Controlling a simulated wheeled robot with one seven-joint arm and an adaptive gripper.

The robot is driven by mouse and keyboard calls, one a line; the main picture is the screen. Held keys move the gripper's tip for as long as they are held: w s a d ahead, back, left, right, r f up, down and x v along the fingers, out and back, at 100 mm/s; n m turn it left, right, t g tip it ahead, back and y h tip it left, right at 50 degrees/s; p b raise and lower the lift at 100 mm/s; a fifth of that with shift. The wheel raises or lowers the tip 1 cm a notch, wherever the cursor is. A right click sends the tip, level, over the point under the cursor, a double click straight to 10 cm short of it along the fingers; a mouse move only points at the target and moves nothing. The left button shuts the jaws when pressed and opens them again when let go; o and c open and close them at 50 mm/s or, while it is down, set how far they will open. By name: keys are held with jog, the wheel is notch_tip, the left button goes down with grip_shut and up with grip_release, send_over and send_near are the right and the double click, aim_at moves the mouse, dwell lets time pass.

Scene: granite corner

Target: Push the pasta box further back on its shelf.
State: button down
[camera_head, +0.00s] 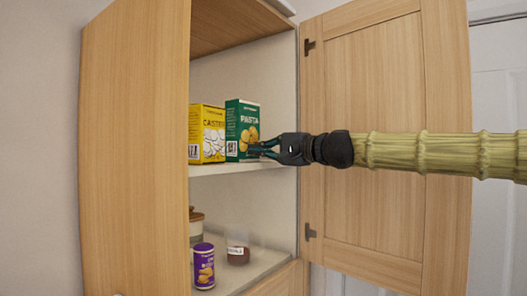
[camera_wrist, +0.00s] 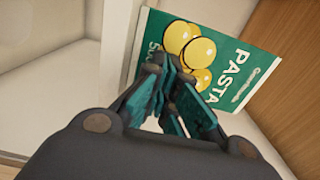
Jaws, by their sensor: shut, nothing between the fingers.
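The green pasta box (camera_head: 243,118) stands upright on the upper shelf (camera_head: 230,168), to the right of a yellow box. My gripper (camera_head: 256,150) is shut and empty, with its fingertips at the lower right of the pasta box's front. In the wrist view the pasta box (camera_wrist: 228,62) fills the area beyond my fingertips (camera_wrist: 172,75), which overlap its printed front. I cannot tell whether they touch it. The fingers hide part of the box's lower front.
A yellow box (camera_head: 207,133) stands close beside the pasta box. The cabinet door (camera_head: 375,90) is open on the right, behind my arm. The lower shelf holds a purple can (camera_head: 203,267), a lidded jar (camera_head: 196,228) and a clear container with brown contents (camera_head: 238,254).

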jog(key=shift+x, duration=1.45)
jog(key=shift+s, duration=0.1)
jog(key=shift+d+b, duration=0.2)
jog(key=shift+b, duration=0.1)
